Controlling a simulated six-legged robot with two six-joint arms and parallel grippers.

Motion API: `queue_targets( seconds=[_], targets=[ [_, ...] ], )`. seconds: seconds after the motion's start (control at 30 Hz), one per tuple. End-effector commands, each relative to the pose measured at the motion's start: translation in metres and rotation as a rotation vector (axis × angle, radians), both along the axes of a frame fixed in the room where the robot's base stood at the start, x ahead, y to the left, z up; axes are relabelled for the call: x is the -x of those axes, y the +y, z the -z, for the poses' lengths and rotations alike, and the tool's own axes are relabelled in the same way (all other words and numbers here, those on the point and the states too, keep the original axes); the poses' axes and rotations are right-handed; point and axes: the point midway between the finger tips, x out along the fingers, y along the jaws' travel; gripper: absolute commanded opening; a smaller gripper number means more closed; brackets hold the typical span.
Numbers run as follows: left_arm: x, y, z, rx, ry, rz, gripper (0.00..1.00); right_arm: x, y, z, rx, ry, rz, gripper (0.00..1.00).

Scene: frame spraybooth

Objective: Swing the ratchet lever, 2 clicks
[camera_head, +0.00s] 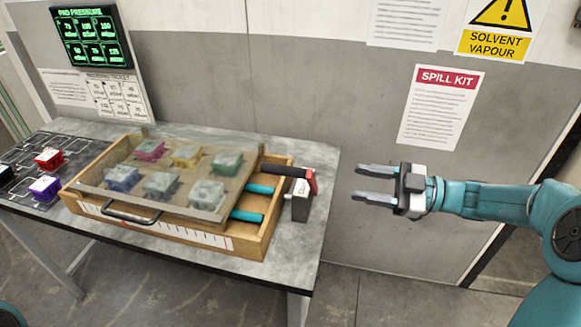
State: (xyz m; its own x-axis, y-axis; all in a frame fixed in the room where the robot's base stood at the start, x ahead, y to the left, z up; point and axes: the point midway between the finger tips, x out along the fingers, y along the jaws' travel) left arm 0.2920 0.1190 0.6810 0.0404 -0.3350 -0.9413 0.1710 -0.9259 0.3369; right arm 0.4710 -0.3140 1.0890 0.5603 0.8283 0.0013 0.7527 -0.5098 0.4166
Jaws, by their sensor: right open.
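The ratchet lever (284,171) has a black handle that points left over the wooden frame's right edge. A red part (312,181) sits at its right end, on top of a dark grey ratchet body (301,206) at the table's right edge. My right gripper (364,182) is open and empty. It is to the right of the lever, apart from it, with its fingers pointing left. My left gripper is not in view.
A wooden frame (258,246) on the table (318,168) holds several coloured blocks under a clear lid (207,214). Red and purple blocks (44,188) stand at the left.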

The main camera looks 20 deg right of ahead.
Motion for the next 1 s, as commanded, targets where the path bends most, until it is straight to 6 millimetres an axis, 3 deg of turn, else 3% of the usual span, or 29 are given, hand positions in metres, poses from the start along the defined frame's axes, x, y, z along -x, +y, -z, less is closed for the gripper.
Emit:
queue_targets(
  seconds=[0.6, 0.8, 1.0],
  targets=[
    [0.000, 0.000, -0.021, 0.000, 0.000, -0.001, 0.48, -0.072, 0.112, -0.001, 0.000, 0.000, -0.004, 0.48],
    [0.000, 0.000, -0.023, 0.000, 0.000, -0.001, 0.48, -0.082, 0.128, -0.001, 0.000, -0.001, -0.002, 0.48],
    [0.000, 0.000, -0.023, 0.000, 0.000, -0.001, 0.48, -0.084, 0.130, 0.000, 0.001, 0.000, 0.000, 0.48]
  ],
)
